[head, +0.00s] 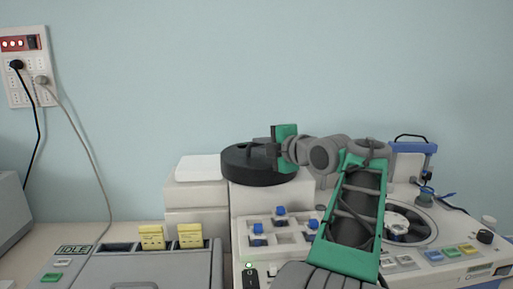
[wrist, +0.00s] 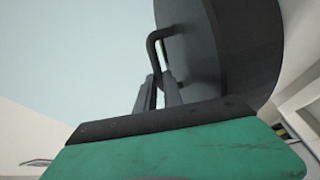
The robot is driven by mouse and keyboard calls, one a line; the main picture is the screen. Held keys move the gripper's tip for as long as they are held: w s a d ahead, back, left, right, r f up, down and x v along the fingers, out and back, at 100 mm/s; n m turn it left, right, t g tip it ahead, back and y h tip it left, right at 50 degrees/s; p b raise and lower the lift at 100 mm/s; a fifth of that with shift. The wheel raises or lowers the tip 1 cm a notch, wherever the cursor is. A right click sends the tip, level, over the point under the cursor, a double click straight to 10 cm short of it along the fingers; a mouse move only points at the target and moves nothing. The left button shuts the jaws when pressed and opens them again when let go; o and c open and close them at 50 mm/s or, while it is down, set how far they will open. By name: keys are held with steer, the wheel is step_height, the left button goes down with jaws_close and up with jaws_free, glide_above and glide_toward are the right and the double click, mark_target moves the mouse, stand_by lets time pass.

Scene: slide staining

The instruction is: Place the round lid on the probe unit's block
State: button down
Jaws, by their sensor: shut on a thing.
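The round lid (head: 243,168) is a thick black disc with a loop handle (wrist: 152,50). In the head view it is level, just over or on the white raised block (head: 262,198) of the probe unit. I cannot tell whether it touches the block. My gripper (head: 273,150) reaches in from the right and is shut on the lid's handle. In the wrist view the fingers (wrist: 166,92) meet at the handle, and the lid's dark face (wrist: 235,50) fills the upper right. The block's top is hidden by the lid.
In front of the block is a white rack (head: 283,242) with several blue-capped items. A grey machine (head: 150,268) with yellow-labelled pieces is at front left. A white box (head: 196,195) stands left of the lid. A blue-and-white analyser (head: 440,252) is at right, partly behind my arm.

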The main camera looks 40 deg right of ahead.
steer(key=c, duration=1.9)
jaws_free()
steer(key=shift+f, duration=0.1)
steer(key=shift+c, duration=0.2)
steer(key=o, duration=0.5)
steer(key=shift+c, duration=0.2)
steer(key=b+v, duration=0.1)
steer(key=v, duration=1.1)
steer(key=shift+b, duration=0.3)
